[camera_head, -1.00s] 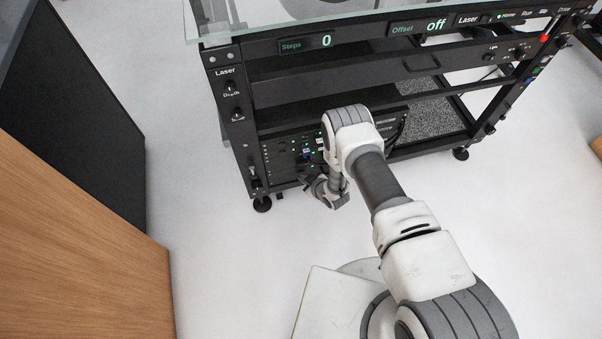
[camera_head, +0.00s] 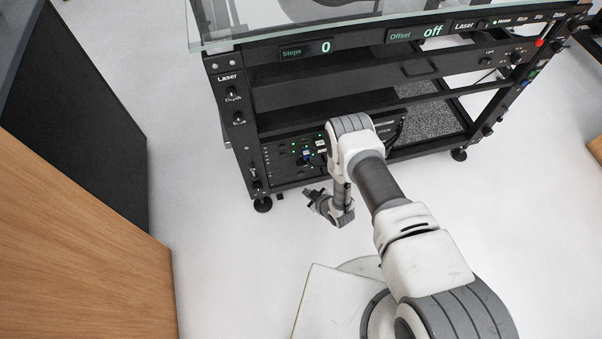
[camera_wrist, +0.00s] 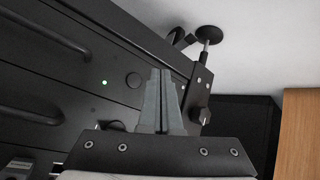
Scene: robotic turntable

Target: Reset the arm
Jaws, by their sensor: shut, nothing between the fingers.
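My arm reaches forward and bends down in front of the black turntable rack (camera_head: 330,88). My gripper (camera_head: 308,192) hangs low in front of the rack's lower left electronics panel, apart from it in the head view. In the wrist view my gripper (camera_wrist: 161,75) shows two grey fingers pressed together with nothing between them. Beyond the fingertips are the rack's dark front panel, a green light (camera_wrist: 104,82) and a round black button (camera_wrist: 134,80).
The rack's displays read Steps 0 (camera_head: 305,49) and Offset off (camera_head: 416,33). A glass top (camera_head: 300,32) overhangs its front edge. A wooden cabinet (camera_head: 80,250) and a dark panel (camera_head: 75,130) stand at left. The white floor (camera_head: 215,240) between them is clear.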

